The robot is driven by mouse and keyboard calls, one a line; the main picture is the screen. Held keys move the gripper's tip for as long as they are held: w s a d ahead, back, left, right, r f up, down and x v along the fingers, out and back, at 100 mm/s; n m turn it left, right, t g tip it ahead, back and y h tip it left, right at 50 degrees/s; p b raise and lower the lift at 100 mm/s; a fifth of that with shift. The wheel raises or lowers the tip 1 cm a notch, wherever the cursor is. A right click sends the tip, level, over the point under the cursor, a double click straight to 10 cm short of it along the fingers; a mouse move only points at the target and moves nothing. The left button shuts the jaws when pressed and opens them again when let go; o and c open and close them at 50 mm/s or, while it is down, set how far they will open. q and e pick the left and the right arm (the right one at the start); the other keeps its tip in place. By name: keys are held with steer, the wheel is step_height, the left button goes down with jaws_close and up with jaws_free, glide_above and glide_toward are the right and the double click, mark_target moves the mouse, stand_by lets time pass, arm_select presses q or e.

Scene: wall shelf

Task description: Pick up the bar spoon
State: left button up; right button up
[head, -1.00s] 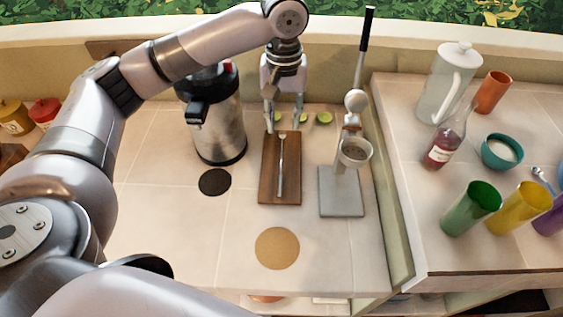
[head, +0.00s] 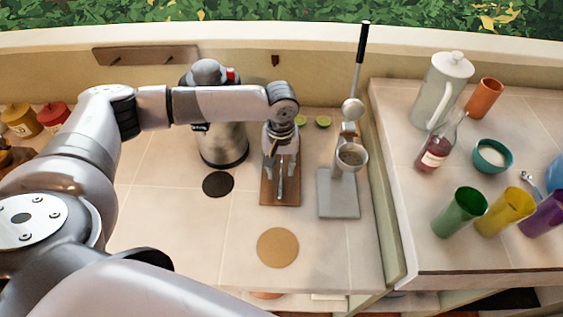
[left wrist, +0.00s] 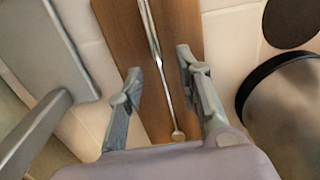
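The bar spoon (left wrist: 158,62) is a long, thin, shiny metal piece lying lengthwise on a brown wooden board (head: 280,202). In the head view the spoon (head: 280,186) is partly hidden by my left gripper (head: 280,178). The left gripper is over the board, its fingers pointing toward the near side. In the left wrist view, the left gripper (left wrist: 159,63) is open, with one finger on each side of the spoon and gaps between them. A small round spoon end (left wrist: 178,136) shows near the palm. My right gripper is not in view.
A juicer press (head: 340,195) with a raised black lever stands just right of the board. A steel urn (head: 222,148) and black disc (head: 218,184) are on the left. Lime halves (head: 323,122) lie behind. A cork mat (head: 277,247) lies in front, with bare counter around it.

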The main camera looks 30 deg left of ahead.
arm_select(q)
step_height(320, 180, down, 2)
steer(key=shift+f, duration=0.1)
steer(key=shift+c, duration=0.2)
jaws_close()
